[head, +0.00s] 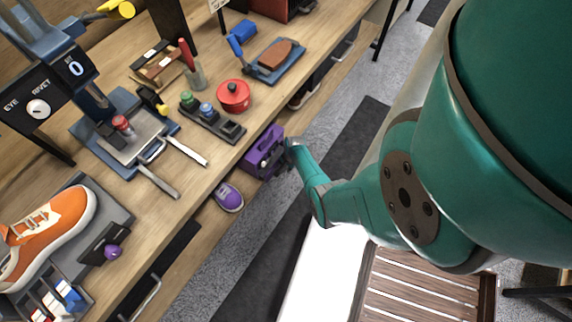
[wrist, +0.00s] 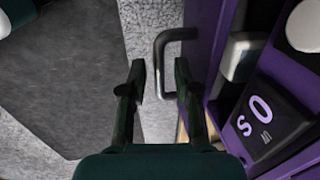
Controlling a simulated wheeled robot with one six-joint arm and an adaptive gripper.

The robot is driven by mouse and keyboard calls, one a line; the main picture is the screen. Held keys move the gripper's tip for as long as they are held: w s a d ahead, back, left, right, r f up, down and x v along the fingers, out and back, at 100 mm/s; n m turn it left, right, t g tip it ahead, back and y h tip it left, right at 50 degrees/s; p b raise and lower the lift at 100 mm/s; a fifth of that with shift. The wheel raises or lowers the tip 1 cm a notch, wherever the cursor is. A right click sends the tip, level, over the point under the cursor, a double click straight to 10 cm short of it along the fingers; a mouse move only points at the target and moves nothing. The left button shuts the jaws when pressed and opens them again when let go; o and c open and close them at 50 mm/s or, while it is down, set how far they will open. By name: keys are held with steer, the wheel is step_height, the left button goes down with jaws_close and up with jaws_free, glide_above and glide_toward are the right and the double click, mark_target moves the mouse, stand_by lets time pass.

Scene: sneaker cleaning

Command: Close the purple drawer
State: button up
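The purple drawer (head: 262,152) sticks out from the front of the wooden workbench and holds dark items. In the wrist view its purple front wall (wrist: 201,45) is at the right, with a dark box, a round white thing and a grey block inside. A grey metal handle (wrist: 162,52) projects from that wall. My gripper (head: 289,150) is beside the drawer's outer side in the head view. In the wrist view my gripper (wrist: 160,82) is open, its fingertips around the lower part of the handle. I cannot tell whether they touch it.
A purple shoe (head: 229,197) is on a lower shelf beside the drawer. The workbench (head: 215,170) holds an orange sneaker (head: 48,225), a red pot (head: 233,96) and tools. A slatted wooden seat (head: 420,290) is at the lower right.

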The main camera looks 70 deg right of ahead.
mark_target(278, 161)
jaws_close()
steer(key=shift+w+d, duration=0.25)
steer(key=shift+w, duration=0.75)
steer(key=shift+w+d, duration=0.2)
steer(key=shift+w, duration=0.8)
steer(key=shift+r, duration=0.1)
steer(key=shift+o, duration=1.7)
jaws_free()
steer(key=shift+w, duration=0.1)
step_height(278, 161, up, 12)
steer(key=s, duration=0.2)
steer(key=shift+a, duration=0.2)
steer(key=shift+f, duration=0.2)
